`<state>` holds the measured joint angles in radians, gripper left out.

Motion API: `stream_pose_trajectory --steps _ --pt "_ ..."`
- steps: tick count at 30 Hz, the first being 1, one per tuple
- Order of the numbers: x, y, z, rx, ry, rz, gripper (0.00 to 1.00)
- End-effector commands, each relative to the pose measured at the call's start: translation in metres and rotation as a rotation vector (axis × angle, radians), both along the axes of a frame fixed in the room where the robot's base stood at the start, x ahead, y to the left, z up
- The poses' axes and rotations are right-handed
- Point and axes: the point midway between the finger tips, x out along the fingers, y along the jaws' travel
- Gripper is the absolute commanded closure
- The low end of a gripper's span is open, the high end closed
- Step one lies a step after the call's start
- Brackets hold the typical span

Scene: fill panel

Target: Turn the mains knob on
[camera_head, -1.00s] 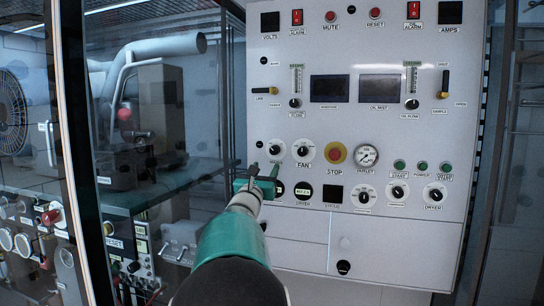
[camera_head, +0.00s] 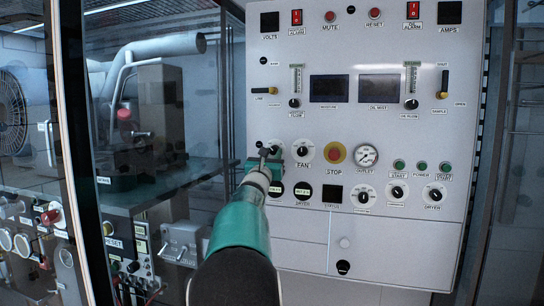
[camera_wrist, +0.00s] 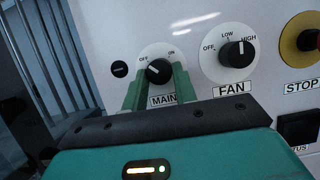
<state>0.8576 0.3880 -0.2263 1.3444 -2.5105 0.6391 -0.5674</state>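The mains knob (camera_wrist: 158,71) is a black knob on a white round dial marked OFF and ON, above a label reading MAIN. Its white pointer mark is toward OFF, at upper left. My gripper (camera_wrist: 159,80) has its two green fingers apart, one on each side of the knob. I cannot tell whether the fingertips touch it. In the head view my gripper (camera_head: 264,160) is at the left edge of the white panel (camera_head: 300,235), in front of the mains dial (camera_head: 276,146), and hides most of the knob.
The fan knob (camera_wrist: 237,54), pointing near HIGH, is just right of the mains knob. Beyond it is the red stop button (camera_head: 335,154) on a yellow ring. A small black plug (camera_wrist: 119,69) is at left. Glass-fronted cabinets stand left of the panel.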

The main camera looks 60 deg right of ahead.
Motion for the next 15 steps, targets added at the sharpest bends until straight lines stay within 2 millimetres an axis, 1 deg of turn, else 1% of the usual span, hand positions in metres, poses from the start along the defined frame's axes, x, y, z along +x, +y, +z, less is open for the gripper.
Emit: stream_pose_trajectory --steps 1,3,10,15 --pt "0.0 0.0001 0.0001 0.0 0.0 0.0 0.82" --pt "0.0 0.0001 0.0001 0.0 0.0 0.0 0.95" --pt "0.0001 0.0001 0.0 0.002 -0.011 0.0 0.95" --pt "0.0011 0.0005 -0.0001 0.009 -0.054 0.0 0.95"
